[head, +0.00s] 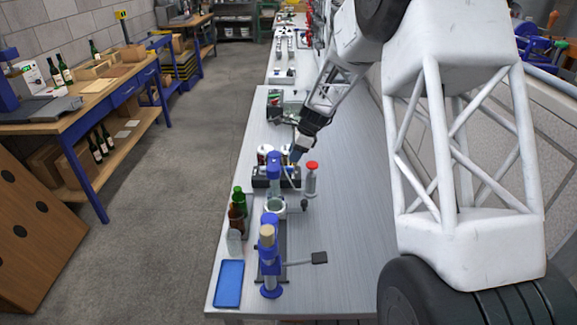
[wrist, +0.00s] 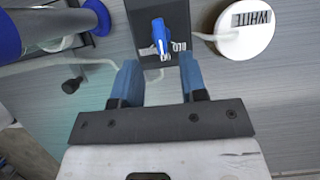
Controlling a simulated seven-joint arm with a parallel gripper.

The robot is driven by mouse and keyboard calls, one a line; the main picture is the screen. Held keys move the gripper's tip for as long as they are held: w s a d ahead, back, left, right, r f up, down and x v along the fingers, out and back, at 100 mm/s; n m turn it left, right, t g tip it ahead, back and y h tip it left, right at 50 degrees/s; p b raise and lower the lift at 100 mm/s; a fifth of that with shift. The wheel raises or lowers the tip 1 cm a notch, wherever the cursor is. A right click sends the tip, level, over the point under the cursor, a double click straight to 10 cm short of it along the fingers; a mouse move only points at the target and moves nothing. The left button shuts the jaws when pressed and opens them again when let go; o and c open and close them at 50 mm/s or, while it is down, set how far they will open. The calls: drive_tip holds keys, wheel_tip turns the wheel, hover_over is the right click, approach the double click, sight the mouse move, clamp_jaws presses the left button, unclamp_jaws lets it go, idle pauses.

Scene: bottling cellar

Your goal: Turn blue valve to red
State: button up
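The blue valve (wrist: 161,38) is a small lever on a dark block (wrist: 178,10), seen in the wrist view at top centre. Its tip points down in the picture, towards my gripper. In the head view my gripper (head: 298,152) is above the dark block's area; the lever cannot be made out there.
A red-capped clear cylinder (head: 311,180) is right of the block. Green and brown bottles (head: 238,212) and a blue tray (head: 229,284) line the left edge. The table's right side is clear.

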sight(287, 169)
drive_tip(key=shift+x, duration=2.9)
clamp_jaws()
